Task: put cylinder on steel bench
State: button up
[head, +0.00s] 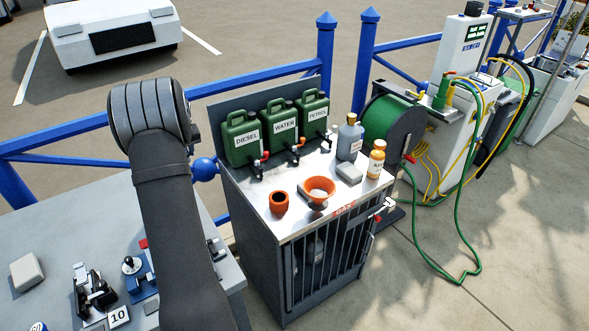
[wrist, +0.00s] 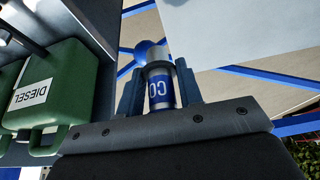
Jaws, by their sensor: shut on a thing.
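My gripper (wrist: 160,88) shows in the wrist view with its two dark fingers shut on a cylinder (wrist: 160,92). In the head view my arm covers the left middle, and neither the gripper nor the cylinder can be seen. A grey bench (head: 183,210) lies at lower left, and a steel-topped cabinet (head: 249,197) stands in the middle; I cannot tell for sure which is the steel bench. The cylinder appears apart from both.
Green diesel (head: 241,139), water (head: 284,126) and petrol (head: 313,112) cans stand along the cabinet's back. Orange cup (head: 279,203), funnel (head: 319,190), grey bottle (head: 350,138) and orange-capped bottle (head: 376,160) crowd its top. Small devices and a "10" card (head: 118,317) are on the grey bench.

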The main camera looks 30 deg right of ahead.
jog(key=s+d+f+m+h, duration=0.1)
jog(key=s+d+m, duration=0.3)
jog(key=d, duration=1)
jog(key=m+h, duration=0.1)
send_over(280, 180)
jog(key=s, duration=0.2)
jog(key=shift+g, duration=0.3)
jog(key=f, duration=0.7)
jog(key=shift+w+a, duration=0.25)
jog(key=shift+a, duration=0.1)
jog(key=shift+f, duration=2.05)
jog(key=shift+f, duration=0.15)
jog(key=o, duration=1)
jog(key=v, duration=1.2)
